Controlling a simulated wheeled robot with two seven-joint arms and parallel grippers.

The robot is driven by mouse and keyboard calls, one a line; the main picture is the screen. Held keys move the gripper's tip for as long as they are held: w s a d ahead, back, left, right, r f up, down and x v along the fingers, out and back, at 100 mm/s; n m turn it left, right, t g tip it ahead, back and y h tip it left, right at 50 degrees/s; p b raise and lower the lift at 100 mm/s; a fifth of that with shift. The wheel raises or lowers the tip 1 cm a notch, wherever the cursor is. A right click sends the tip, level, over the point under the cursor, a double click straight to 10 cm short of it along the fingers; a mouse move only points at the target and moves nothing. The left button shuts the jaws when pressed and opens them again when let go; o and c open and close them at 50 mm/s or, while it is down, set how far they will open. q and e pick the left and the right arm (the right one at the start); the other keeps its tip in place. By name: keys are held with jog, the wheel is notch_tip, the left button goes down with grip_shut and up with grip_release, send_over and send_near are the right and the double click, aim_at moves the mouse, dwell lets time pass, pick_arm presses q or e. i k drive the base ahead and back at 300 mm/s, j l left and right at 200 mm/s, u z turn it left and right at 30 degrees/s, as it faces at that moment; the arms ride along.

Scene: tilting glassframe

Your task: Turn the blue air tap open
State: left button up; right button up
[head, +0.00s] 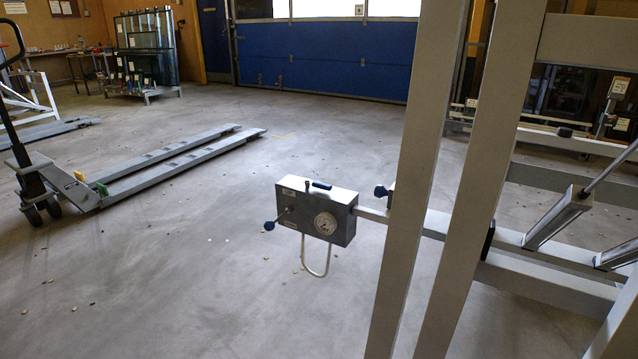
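A grey metal control box (300,212) with a round pressure gauge (325,223) is fixed to the end of a rail on the frame. A dark blue knob (269,225) on a short stem sticks out from the box's front left. A dark blue, bar-shaped part (322,185) lies on its top. Another dark blue knob (380,191) sits just right of the box, beside the rail. I cannot tell for certain which of these is the air tap, or whether it is open. Neither of my grippers shows in the head view.
The grey glass frame (424,150) with tall uprights and rails fills the right side. A bent tube (316,273) hangs below the box. A pallet truck (170,165) stands at the left. The concrete floor (180,280) left of and before the box is mostly clear, with small scattered bits.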

aim_at(314, 183)
jog(key=i+j+z, duration=0.75)
jog(key=j, duration=0.4)
jog(key=i+j+z, duration=0.25)
jog(key=j, duration=0.2)
jog(key=i+j+z, duration=0.25)
jog(key=j, duration=0.25)
jog(key=j+z, duration=0.25)
jog(key=j, duration=0.25)
jog(key=i+j+z, duration=0.25)
jog(key=j, duration=0.35)
jog(key=k+j+z, duration=0.1)
jog(key=j+z, duration=0.15)
jog(key=j, duration=0.25)
